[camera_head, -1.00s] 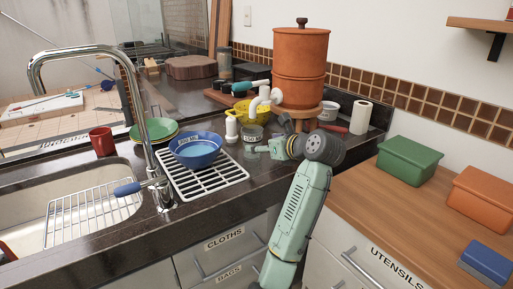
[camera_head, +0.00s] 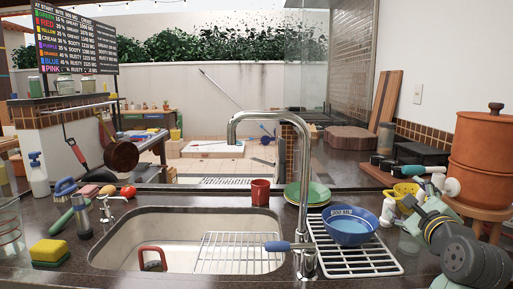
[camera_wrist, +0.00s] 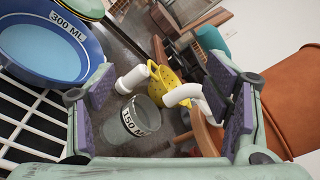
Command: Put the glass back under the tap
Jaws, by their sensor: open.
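The glass (camera_wrist: 140,117), a small grey see-through cup with a "150 ML" band, stands on the dark counter in the wrist view. It appears between my open fingers, beyond their tips, and nothing is gripped. The white tap (camera_wrist: 184,95) curves out to the right of the glass, from the orange clay dispenser (camera_wrist: 292,110). In the head view the tap (camera_head: 452,187) shows on the dispenser (camera_head: 490,155) at right. My gripper (camera_head: 408,212) is at the right of the counter there and I cannot make out the glass behind it.
A blue "300 ML" bowl (camera_head: 350,226) sits on a white rack (camera_head: 360,262), left of my gripper. A yellow colander (camera_wrist: 170,88) stands behind the glass. A white bottle-like object (camera_wrist: 131,79) is close to the glass. The sink tap (camera_head: 300,190) rises left of the rack.

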